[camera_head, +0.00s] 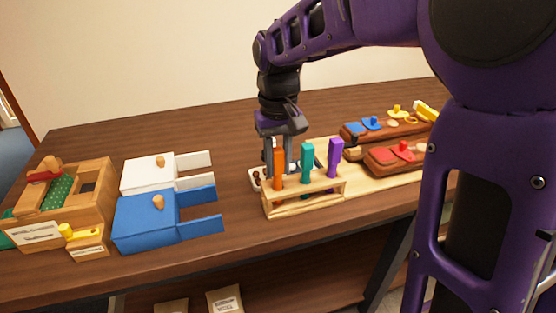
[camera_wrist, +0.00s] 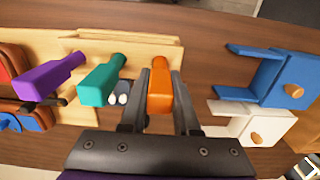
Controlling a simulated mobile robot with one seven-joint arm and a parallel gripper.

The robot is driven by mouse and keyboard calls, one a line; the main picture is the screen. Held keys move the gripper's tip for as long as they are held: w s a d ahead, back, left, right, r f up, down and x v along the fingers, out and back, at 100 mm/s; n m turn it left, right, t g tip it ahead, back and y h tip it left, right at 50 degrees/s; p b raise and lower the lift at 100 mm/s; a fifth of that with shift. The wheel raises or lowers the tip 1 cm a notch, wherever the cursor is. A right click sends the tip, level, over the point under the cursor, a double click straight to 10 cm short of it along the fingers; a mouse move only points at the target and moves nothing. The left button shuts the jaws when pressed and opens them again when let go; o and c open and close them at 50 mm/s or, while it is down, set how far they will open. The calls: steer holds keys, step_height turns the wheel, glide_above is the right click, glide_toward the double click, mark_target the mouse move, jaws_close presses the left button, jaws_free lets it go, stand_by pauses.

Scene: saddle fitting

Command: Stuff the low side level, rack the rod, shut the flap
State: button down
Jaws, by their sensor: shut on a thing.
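A wooden rack (camera_head: 310,205) stands on the table and holds three upright handled tools: orange (camera_head: 278,170), teal (camera_head: 307,162) and purple (camera_head: 335,152). My gripper (camera_head: 279,144) is down over the left end of the rack, shut on the orange handle, which also shows between its fingers in the wrist view (camera_wrist: 160,88). The lower end of the orange tool is hidden by the rack. Two brown saddle pieces lie on a pale board to the right, the nearer with a red part (camera_head: 402,150), the farther with a blue part (camera_head: 370,123).
A wooden box (camera_head: 100,190) with a green dotted inside stands at the far left. A white box (camera_head: 148,175) and a blue box (camera_head: 145,222), each with prongs, lie between it and the rack. My arm covers the right side. The back left of the table is clear.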

steer(key=c, duration=0.6)
jaws_free()
steer(key=shift+o, duration=0.2)
